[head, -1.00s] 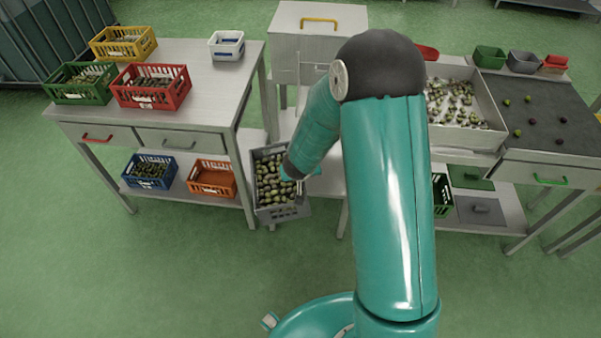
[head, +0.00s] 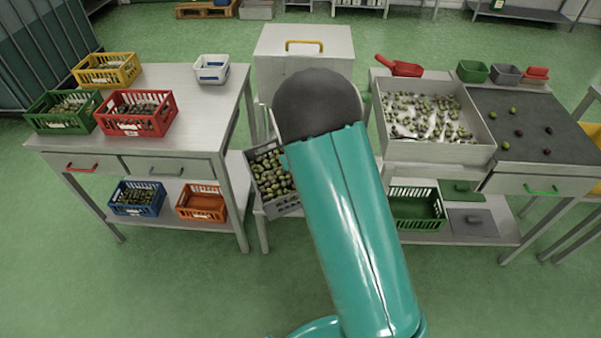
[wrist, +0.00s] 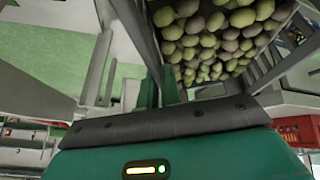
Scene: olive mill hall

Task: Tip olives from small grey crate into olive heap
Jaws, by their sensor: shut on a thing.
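The small grey crate (head: 286,206), full of green and dark olives, shows left of my arm in the head view, slightly tilted. In the wrist view its slatted wall (wrist: 272,66) and the olives fill the upper right. My gripper (wrist: 160,90) is shut on the crate at its near side; the exact contact is partly hidden. In the head view my arm hides the gripper and part of the crate. Olives lie spread in a shallow pale tray (head: 440,155) on the right bench.
The left table (head: 200,110) carries yellow, green and red crates and a white tub (head: 212,69). A pale cabinet (head: 300,45) stands behind my arm. A red scoop (head: 400,67) lies behind the tray. A green crate (head: 418,208) sits on the lower shelf. Green floor in front is open.

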